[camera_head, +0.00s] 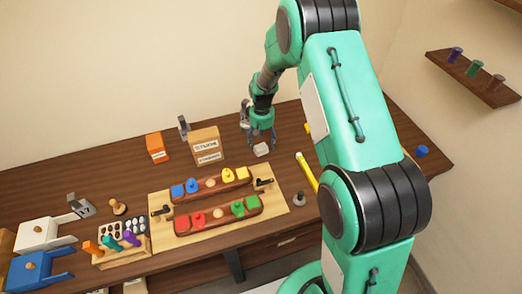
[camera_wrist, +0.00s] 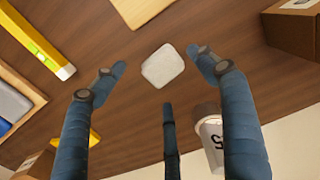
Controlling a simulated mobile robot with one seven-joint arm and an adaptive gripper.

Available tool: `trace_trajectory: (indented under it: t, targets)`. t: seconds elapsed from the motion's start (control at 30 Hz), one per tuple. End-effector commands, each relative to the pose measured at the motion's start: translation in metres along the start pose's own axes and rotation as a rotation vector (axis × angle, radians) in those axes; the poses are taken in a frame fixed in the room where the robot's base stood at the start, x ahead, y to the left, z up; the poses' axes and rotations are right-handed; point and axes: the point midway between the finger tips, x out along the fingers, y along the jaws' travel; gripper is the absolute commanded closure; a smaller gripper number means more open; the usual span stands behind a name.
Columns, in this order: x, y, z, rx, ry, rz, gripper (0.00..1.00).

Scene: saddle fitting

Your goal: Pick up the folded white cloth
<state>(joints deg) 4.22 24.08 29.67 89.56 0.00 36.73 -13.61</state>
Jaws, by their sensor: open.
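The folded white cloth (camera_head: 261,149) is a small, pale, rounded square on the brown table, near the back. It also shows in the wrist view (camera_wrist: 162,66), lying flat between and a little beyond my fingertips. My gripper (camera_head: 260,138) is just above and beside the cloth in the head view. In the wrist view my gripper (camera_wrist: 162,80) has its dark blue fingers spread wide, with one finger on each side of the cloth and a third below it. The fingers are open and hold nothing. I cannot tell the exact height above the cloth.
A cardboard box (camera_head: 206,146) stands left of the cloth, with an orange box (camera_head: 156,148) further left. A yellow tool (camera_head: 307,171) lies to the right. A wooden board (camera_head: 270,208) with colored blocks is in front.

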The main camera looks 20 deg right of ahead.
Motion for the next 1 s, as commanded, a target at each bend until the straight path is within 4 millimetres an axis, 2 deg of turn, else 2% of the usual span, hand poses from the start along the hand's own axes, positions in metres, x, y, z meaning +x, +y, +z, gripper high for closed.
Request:
trace_trajectory:
  t: [0.43,0.8,1.0]
  targets:
    - [0.005,0.0,-0.001,0.0,0.0,0.0,0.27]
    - [0.043,-0.001,-0.004,0.0,0.0,0.0,0.27]
    - [0.053,-0.001,-0.004,0.0,0.0,0.0,0.27]
